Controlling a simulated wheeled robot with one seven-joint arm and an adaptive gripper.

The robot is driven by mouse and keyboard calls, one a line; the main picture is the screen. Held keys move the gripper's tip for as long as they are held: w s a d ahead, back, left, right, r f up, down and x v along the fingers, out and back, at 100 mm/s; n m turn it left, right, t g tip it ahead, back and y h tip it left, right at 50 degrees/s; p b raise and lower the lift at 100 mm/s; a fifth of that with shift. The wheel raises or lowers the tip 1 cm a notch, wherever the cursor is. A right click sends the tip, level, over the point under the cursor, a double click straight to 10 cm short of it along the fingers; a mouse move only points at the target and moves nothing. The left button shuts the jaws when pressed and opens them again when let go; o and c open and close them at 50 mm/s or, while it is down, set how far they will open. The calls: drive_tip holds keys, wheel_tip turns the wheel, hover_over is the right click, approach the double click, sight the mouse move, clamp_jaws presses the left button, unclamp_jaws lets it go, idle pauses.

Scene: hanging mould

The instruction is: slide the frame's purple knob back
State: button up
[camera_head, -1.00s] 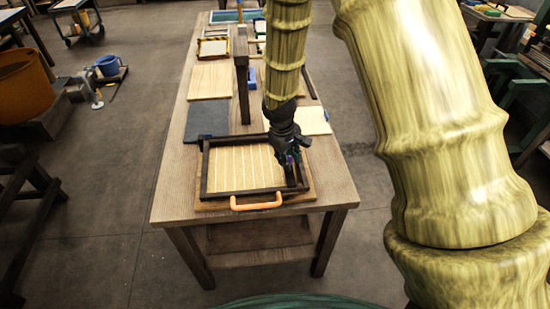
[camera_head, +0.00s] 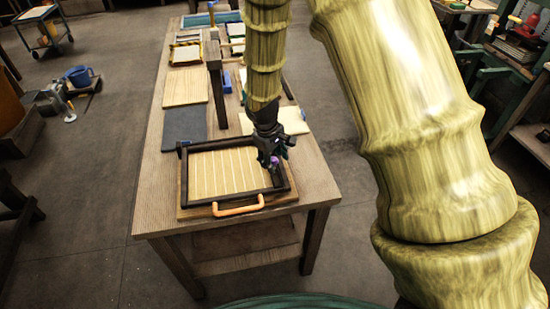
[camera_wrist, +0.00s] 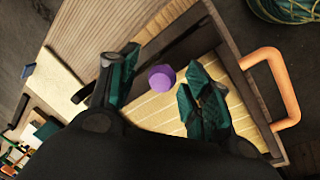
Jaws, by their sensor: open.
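The purple knob (camera_wrist: 161,78) shows in the wrist view between the two teal fingers of my gripper (camera_wrist: 158,88). The fingers are spread apart, with a gap on each side of the knob. In the head view the knob (camera_head: 274,161) is a small purple spot just below my gripper (camera_head: 273,158). The dark wooden frame (camera_head: 183,180) lies on the near part of the table around a pale ribbed panel (camera_head: 225,172). The knob is at the frame's right side. An orange handle (camera_head: 238,208) is on the frame's near edge, and it also shows in the wrist view (camera_wrist: 284,85).
The long wooden table (camera_head: 150,205) holds a dark slab (camera_head: 184,126) and a pale board (camera_head: 186,87) behind the frame. A dark post (camera_head: 216,90) stands behind it, near my arm. Bare tabletop lies left of the frame.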

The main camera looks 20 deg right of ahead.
wheel_tip(320, 180, up, 12)
drive_tip(key=s+a, duration=0.1)
drive_tip(key=a, duration=0.1)
drive_tip(key=shift+f, duration=0.15)
idle(0.7)
